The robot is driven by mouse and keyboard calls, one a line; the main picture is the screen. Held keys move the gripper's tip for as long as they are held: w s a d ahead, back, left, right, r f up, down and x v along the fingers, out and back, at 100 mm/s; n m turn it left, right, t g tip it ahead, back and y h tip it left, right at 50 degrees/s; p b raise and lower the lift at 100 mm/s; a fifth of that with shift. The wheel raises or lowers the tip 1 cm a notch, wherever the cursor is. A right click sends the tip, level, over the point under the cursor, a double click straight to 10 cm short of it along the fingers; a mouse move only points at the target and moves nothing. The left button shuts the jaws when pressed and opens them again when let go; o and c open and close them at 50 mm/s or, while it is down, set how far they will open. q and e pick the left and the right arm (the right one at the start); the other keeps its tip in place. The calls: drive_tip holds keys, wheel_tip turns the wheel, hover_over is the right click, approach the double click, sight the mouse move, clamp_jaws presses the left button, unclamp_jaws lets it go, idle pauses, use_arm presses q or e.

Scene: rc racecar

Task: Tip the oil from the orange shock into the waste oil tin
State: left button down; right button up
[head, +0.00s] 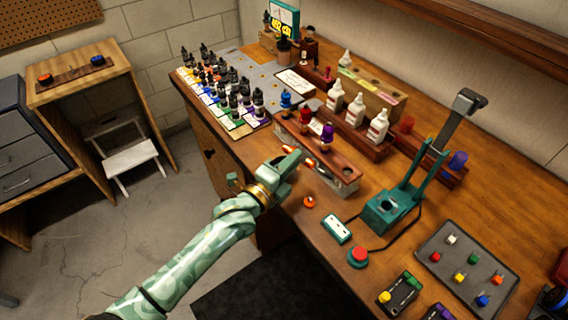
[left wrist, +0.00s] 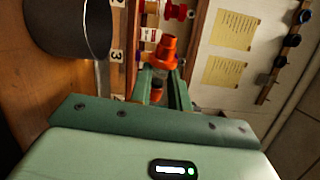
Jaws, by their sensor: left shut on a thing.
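My left gripper (head: 290,165) reaches over the workbench beside the wooden shock stand (head: 345,172). It is shut on the orange shock (left wrist: 164,52), seen between the fingers in the left wrist view (left wrist: 160,88). The shock's orange top faces away from the palm; its lower part is partly hidden by the fingers. My right gripper is out of view.
White bottles (head: 356,110) stand in a row behind the stand. A green press-like fixture (head: 380,215) is to the right, with a red button (head: 358,256) and a grey button panel (head: 466,262) in front. Many small dark-capped bottles (head: 225,88) fill the back left.

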use_arm(q)
drive_tip(key=shift+r, duration=0.1)
drive_tip(key=m, duration=0.1)
drive_tip(key=r+m+p, duration=0.1)
drive_tip(key=m, duration=0.2)
drive_tip(key=shift+w+a+r, duration=0.1)
drive_tip(key=shift+a+r, duration=0.05)
drive_tip(key=shift+r, duration=0.15)
drive_tip(key=m, duration=0.1)
drive_tip(key=r+m+p, duration=0.1)
drive_tip(key=shift+w+a+r+m, duration=0.2)
drive_tip(key=shift+a+r+m, duration=0.05)
drive_tip(key=shift+m, duration=0.15)
drive_tip(key=shift+w+a+r+m, duration=0.1)
drive_tip(key=shift+r+m, duration=0.15)
drive_tip(key=shift+m, duration=0.55)
